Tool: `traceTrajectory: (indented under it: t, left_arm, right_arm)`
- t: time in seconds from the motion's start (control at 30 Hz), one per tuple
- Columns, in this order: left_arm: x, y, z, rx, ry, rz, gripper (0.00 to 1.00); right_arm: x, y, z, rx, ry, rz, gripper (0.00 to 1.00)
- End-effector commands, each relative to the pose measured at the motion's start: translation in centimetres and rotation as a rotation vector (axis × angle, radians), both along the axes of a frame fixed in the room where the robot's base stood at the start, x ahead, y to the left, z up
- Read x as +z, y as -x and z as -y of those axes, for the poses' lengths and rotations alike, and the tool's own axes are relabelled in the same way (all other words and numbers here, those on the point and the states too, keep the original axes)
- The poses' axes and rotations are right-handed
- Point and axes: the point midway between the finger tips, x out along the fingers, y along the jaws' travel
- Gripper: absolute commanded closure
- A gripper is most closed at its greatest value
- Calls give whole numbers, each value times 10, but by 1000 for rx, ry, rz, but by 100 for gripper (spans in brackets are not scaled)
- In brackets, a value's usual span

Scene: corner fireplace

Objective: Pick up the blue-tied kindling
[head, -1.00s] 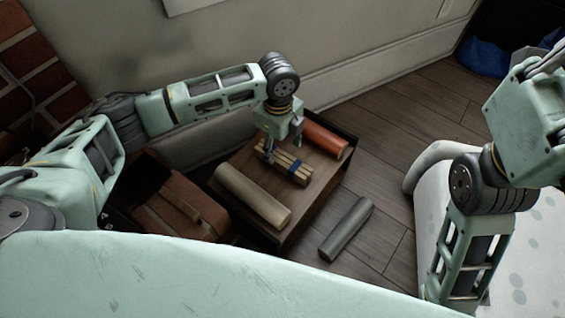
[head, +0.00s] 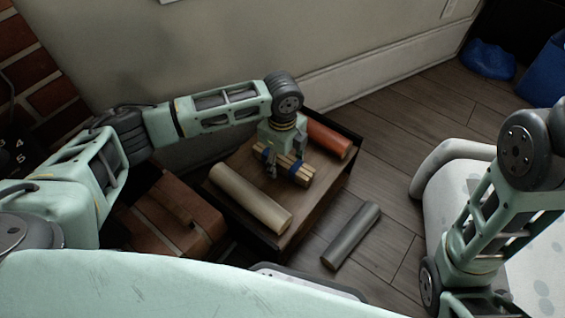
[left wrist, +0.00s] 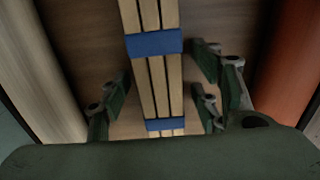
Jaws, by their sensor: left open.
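The blue-tied kindling (head: 300,177) is a bundle of pale sticks with two blue bands. It lies in a low wooden box (head: 316,205), between a beige log and an orange log. My left gripper (head: 271,168) is over the bundle from above. In the left wrist view my open left gripper (left wrist: 160,95) has fingers on both sides of the kindling (left wrist: 155,80), with gaps on each side. Part of the bundle is hidden by the gripper in the head view. My right arm shows at the right, but its gripper is out of view.
The beige log (head: 250,198) and the orange log (head: 330,139) flank the bundle in the box. A grey log (head: 350,235) lies on the floor to the right. A brick-like block (head: 172,215) is left of the box. A white spotted seat (head: 450,165) stands at the right.

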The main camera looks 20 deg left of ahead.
Motion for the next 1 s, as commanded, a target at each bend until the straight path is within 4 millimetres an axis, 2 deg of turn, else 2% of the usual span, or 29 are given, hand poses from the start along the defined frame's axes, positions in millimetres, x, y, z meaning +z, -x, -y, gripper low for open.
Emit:
traceTrajectory:
  t: [0.07,0.67,1.0]
  left_arm:
    - [0,0,0,0,0,0,43]
    - [0,0,0,0,0,0,95]
    - [4,0,0,0,1,0,95]
  right_arm:
    - [0,0,0,0,0,0,100]
    - [0,0,0,1,0,0,100]
    - [3,0,0,2,-2,3,100]
